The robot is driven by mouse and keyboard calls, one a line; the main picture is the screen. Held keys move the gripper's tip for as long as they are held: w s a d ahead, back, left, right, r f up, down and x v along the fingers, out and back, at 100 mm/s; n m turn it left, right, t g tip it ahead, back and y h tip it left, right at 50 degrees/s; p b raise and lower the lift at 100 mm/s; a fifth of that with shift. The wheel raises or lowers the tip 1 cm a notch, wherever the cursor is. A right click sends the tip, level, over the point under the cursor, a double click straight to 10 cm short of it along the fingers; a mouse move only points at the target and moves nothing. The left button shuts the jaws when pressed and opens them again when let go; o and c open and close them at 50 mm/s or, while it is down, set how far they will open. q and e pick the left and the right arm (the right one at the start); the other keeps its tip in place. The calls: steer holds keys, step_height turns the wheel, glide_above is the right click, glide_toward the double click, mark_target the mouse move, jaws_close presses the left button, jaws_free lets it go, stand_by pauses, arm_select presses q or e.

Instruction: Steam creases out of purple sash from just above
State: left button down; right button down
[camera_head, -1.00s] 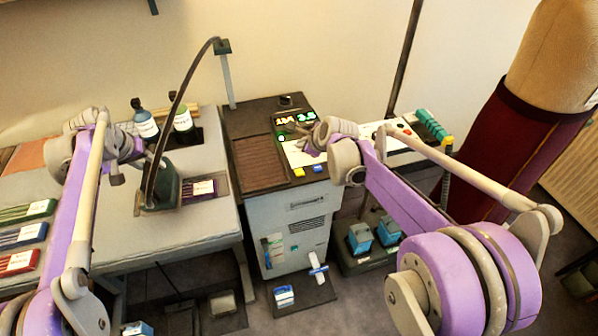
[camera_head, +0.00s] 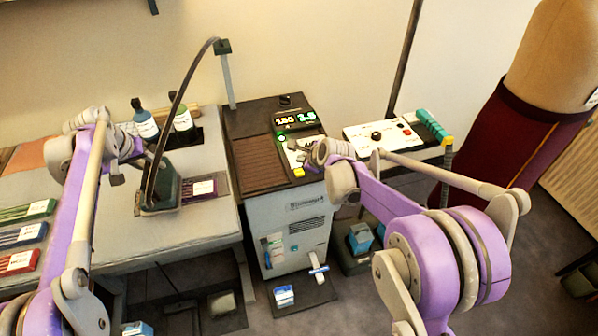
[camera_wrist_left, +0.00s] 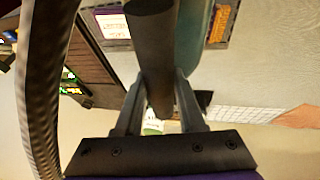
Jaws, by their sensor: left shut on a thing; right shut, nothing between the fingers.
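The purple sash (camera_head: 205,187) lies folded on the grey ironing board (camera_head: 212,218), with a white label on it. The dark green steam iron (camera_head: 166,188) stands at its left, partly covering it. I cannot tell whether the iron touches the sash. My left gripper (camera_head: 150,158) is shut on the iron's dark round handle (camera_wrist_left: 157,60). The sash shows in the left wrist view (camera_wrist_left: 220,22) at the top. My right gripper (camera_head: 301,156) is shut and empty at the white control panel of the steam station (camera_head: 255,160); contact is unclear.
A black hose (camera_head: 172,115) arches from the iron to a post. Green, blue and red folded cloths (camera_head: 18,237) lie at the left.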

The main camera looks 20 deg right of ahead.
mark_target(298, 169)
steer(key=shift+f, duration=1.4)
steer(key=shift+f, duration=0.2)
stand_by(1.0)
steer(key=shift+f, duration=0.2)
steer(key=shift+f, duration=0.45)
stand_by(2.1)
steer(key=shift+r, duration=0.1)
stand_by(1.4)
steer(key=shift+r, duration=0.8)
